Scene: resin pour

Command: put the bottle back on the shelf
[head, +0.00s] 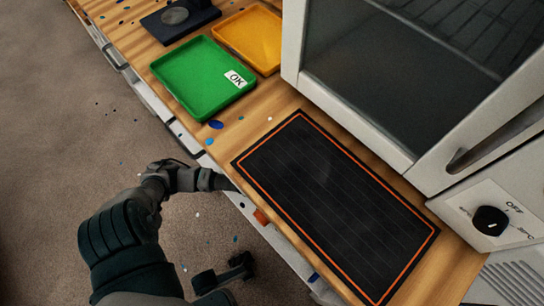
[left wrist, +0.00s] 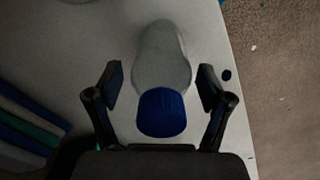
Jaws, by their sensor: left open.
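A pale grey bottle with a blue end (left wrist: 162,112) shows in the left wrist view on a white surface (left wrist: 225,125). Whether it stands or lies is hard to tell. My left gripper (left wrist: 161,80) is open, with one finger on each side of the bottle and a visible gap to both. In the head view my left arm reaches to the bench's front edge, where the fingers and the bottle are hidden. My right gripper is not in view.
On the wooden bench are a green tray (head: 184,85) marked OK, a yellow tray (head: 247,35), a black mat with an orange border (head: 335,205) and a large oven (head: 400,100). Blue and green strips (left wrist: 25,128) lie left in the wrist view. Speckled floor is beyond the white edge.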

